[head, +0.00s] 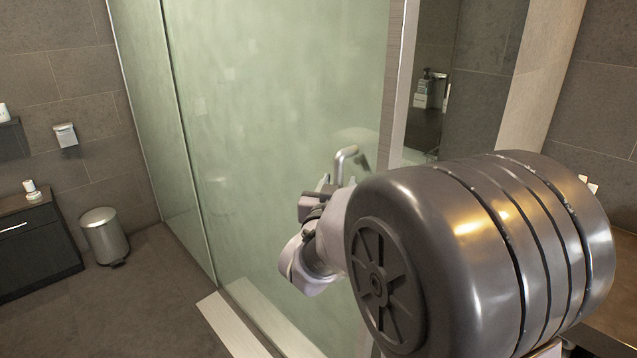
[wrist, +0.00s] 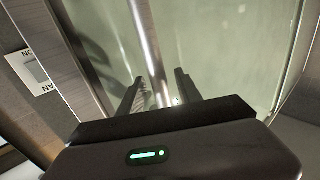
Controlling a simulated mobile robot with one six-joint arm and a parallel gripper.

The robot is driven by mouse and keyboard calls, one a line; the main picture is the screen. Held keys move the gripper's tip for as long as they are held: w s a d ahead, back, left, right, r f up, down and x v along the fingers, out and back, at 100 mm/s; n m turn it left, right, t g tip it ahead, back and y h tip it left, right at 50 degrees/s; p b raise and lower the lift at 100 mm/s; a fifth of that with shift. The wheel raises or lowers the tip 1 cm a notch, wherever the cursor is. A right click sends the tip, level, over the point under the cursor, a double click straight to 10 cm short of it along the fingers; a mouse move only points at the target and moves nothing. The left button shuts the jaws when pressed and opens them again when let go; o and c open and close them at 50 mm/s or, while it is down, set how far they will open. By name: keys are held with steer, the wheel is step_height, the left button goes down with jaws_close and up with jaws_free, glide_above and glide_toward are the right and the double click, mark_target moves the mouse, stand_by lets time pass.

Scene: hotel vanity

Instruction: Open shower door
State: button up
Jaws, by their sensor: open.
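The shower door (head: 275,130) is a tall pane of frosted greenish glass, and it looks shut. Its handle (head: 346,153) is a bent metal bar near the door's right edge, partly hidden by my arm in the head view. In the wrist view, the handle's long metal bar (wrist: 146,38) runs between my two dark fingers. My gripper (wrist: 160,77) is open around the bar, with a finger on each side. I cannot tell whether either finger touches it. The head view shows my gripper (head: 327,187) just below the handle's bend.
A metal frame post (head: 396,85) stands right of the glass. A low pale sill (head: 240,325) runs along the floor. A bin (head: 104,237) and a dark cabinet (head: 36,245) stand at the left, with open floor (head: 130,310) in front. A switch plate (wrist: 30,70) shows in the wrist view.

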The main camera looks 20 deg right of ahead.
jaws_close()
stand_by(1.4)
